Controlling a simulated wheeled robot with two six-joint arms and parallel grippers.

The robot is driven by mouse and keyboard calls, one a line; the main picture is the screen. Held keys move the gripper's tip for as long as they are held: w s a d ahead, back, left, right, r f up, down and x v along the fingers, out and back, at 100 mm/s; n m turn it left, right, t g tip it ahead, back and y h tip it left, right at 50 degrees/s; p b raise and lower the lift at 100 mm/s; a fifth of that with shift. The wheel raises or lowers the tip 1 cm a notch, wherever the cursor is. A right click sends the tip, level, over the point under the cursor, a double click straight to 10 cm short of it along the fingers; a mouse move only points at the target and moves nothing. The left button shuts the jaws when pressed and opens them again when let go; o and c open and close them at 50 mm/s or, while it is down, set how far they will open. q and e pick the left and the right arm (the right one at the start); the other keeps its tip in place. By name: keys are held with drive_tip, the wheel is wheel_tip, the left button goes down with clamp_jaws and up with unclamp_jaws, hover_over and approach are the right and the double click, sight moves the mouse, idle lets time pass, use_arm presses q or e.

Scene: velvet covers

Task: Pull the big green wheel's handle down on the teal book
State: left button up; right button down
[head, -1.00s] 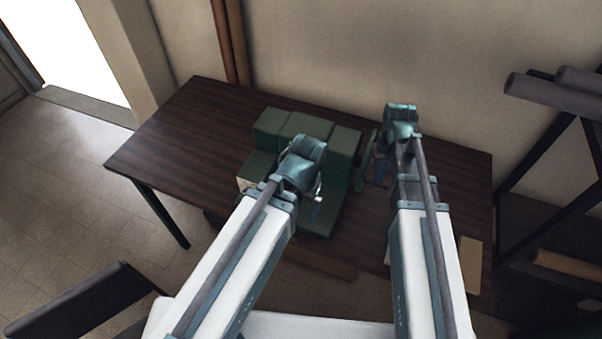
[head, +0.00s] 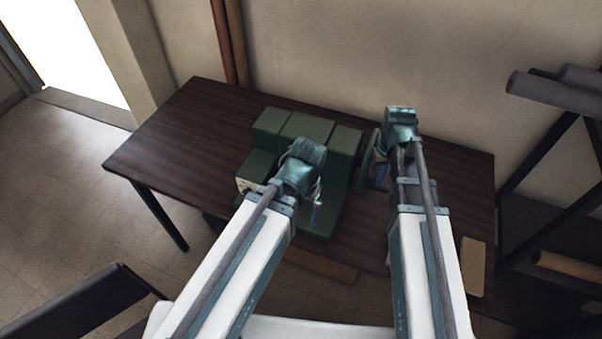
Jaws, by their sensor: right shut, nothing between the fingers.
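A dark green stepped machine (head: 306,126) stands on the table. The big green wheel (head: 367,162) is seen nearly edge-on at its right side; its handle cannot be made out behind my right gripper. My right gripper (head: 381,175) is beside the wheel, to its right, shut with nothing in it; I cannot tell whether it touches the wheel. My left gripper (head: 317,197) is over the machine's front part, and its fingers are too small and hidden to read. I cannot make out the teal book; my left arm covers part of the machine.
The dark wooden table (head: 190,130) is bare to the left of the machine. A tan board (head: 473,266) lies at the table's right front. A rack with grey rolls (head: 560,94) stands at the right. A dark chair (head: 85,305) is at lower left.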

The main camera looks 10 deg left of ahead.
drive_tip(key=shift+f, duration=0.4)
drive_tip(key=shift+f+b, duration=0.1)
drive_tip(key=shift+b, duration=0.2)
drive_tip(key=shift+w+f+b, duration=0.25)
drive_tip(key=shift+f+b, duration=0.25)
drive_tip(key=shift+w+d+f+b, duration=0.1)
drive_tip(key=shift+w+f+b, duration=0.1)
drive_tip(key=shift+f+b, duration=0.35)
drive_tip(key=shift+r, duration=0.15)
wheel_tip(320, 180, up, 9)
drive_tip(key=p, duration=0.9)
drive_tip(key=shift+f, duration=0.2)
